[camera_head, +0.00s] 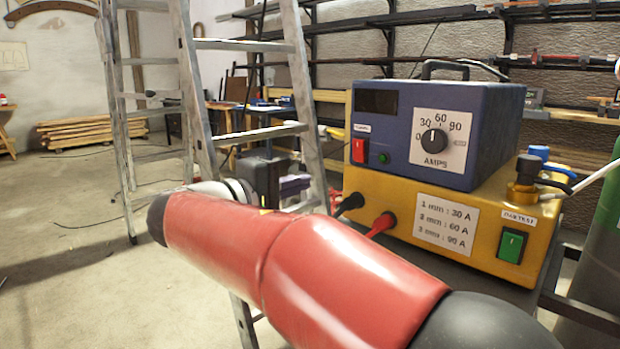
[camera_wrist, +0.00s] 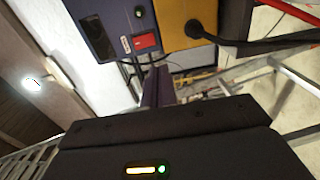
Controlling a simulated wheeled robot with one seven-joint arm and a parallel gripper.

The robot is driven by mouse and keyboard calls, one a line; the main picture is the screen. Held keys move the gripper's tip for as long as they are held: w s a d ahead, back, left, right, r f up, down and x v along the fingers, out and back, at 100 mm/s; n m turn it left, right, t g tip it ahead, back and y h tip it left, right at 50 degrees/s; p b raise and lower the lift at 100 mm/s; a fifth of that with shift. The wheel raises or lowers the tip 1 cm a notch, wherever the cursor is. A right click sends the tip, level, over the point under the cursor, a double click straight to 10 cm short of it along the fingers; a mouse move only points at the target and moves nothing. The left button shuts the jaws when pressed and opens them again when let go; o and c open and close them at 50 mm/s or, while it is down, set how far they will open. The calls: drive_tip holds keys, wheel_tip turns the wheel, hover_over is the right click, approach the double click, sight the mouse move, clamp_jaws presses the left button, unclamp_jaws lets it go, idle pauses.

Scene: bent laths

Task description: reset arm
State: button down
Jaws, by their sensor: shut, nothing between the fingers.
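My gripper (camera_head: 296,184) is shut with nothing in it, in front of the stepladder and left of the welding unit. Its dark body and purple fingers show past my red arm, which hides part of the view. In the wrist view, the shut purple fingers (camera_wrist: 156,84) point toward the blue power box (camera_wrist: 100,25) and the yellow box (camera_wrist: 183,22), apart from both. In the head view, the blue box (camera_head: 500,120) has a red switch (camera_head: 359,150), a small green lamp and an amps dial (camera_head: 433,141) with its mark near 60. It stands on the yellow box (camera_head: 380,190).
An aluminium stepladder (camera_head: 200,100) stands close behind my gripper. The yellow box has a green switch (camera_head: 511,245), black and red cable plugs and a hose fitting (camera_head: 525,172). A green cylinder (camera_head: 606,220) stands far right. Shelves line the back wall; the floor at left is open.

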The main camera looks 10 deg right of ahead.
drive_tip(key=shift+s+a, duration=0.1)
drive_tip(key=s+d+f+m+g+y+p, duration=0.1)
drive_tip(key=s+d+f+g+y, duration=0.15)
drive_tip(key=d, duration=0.25)
drive_tip(key=s+d+f+g+y+p, duration=0.1)
drive_tip(key=s+d+f, duration=0.2)
drive_tip(key=d, duration=0.1)
drive_tip(key=s+f+m+y+p, duration=0.1)
drive_tip(key=s+f+m+y, duration=0.2)
drive_tip(key=s+f+y, duration=0.2)
drive_tip(key=s+f+m+g+y+p, duration=0.1)
drive_tip(key=s+f+m+y+p, duration=0.1)
drive_tip(key=s+f+y, duration=0.3)
drive_tip(key=s+f+m, duration=0.1)
drive_tip(key=s+f, duration=0.3)
drive_tip(key=s, duration=0.4)
drive_tip(key=shift+s+a+y, duration=0.25)
drive_tip(key=shift+a+y, duration=0.05)
drive_tip(key=shift+y, duration=0.05)
